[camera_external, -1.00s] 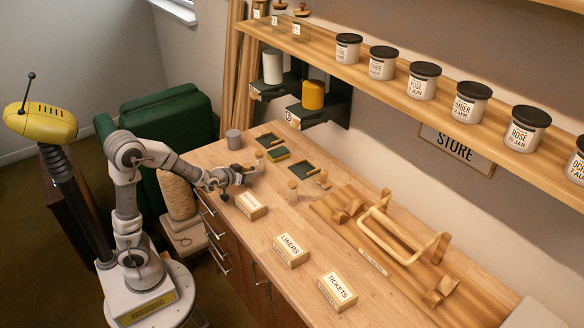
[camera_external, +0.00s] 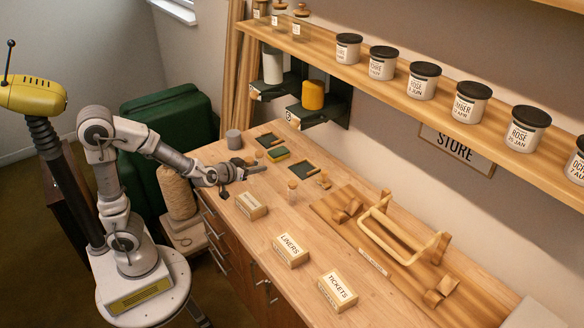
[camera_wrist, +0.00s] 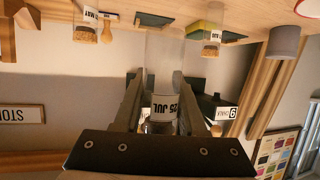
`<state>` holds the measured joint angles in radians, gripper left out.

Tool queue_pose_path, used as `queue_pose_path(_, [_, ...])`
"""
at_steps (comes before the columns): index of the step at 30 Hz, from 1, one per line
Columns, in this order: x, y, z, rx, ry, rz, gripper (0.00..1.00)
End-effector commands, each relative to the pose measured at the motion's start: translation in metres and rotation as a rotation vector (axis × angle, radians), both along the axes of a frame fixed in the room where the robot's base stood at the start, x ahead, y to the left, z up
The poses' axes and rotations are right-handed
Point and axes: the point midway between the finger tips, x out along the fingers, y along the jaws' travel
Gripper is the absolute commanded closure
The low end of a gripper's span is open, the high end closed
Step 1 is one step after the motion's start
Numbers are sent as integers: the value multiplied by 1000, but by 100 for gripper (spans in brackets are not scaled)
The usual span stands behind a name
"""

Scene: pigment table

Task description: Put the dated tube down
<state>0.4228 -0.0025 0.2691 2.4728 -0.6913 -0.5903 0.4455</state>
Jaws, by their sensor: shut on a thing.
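The dated tube (camera_wrist: 164,106) shows in the upside-down wrist view as a clear tube with a white label reading "25 JUL". It sits between the two fingers of my gripper (camera_wrist: 160,98), which is shut on it. In the external view my gripper (camera_external: 256,170) is level over the back left of the wooden table (camera_external: 240,233). The held tube cannot be made out clearly there. Whether it touches the tabletop cannot be told.
Corked tubes stand nearby: one near the sponge (camera_external: 278,153), another (camera_external: 292,190) to the right. Dark trays (camera_external: 304,172), a grey cup (camera_external: 233,139) and small boxes (camera_external: 252,206) lie around. A wooden rack (camera_external: 385,235) stands right. The front table between the boxes is bare.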

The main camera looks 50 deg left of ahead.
Motion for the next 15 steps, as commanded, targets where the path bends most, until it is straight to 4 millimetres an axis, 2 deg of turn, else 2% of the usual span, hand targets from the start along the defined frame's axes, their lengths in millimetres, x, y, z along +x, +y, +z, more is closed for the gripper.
queue_pose_path(1, [-2,-7,8,-1,-2,-3,100])
queue_pose_path(8, [-2,-30,16,4,-2,-19,100])
queue_pose_path(11, [7,-58,21,13,-3,-63,100])
queue_pose_path(15, [23,-119,26,23,-6,-161,100])
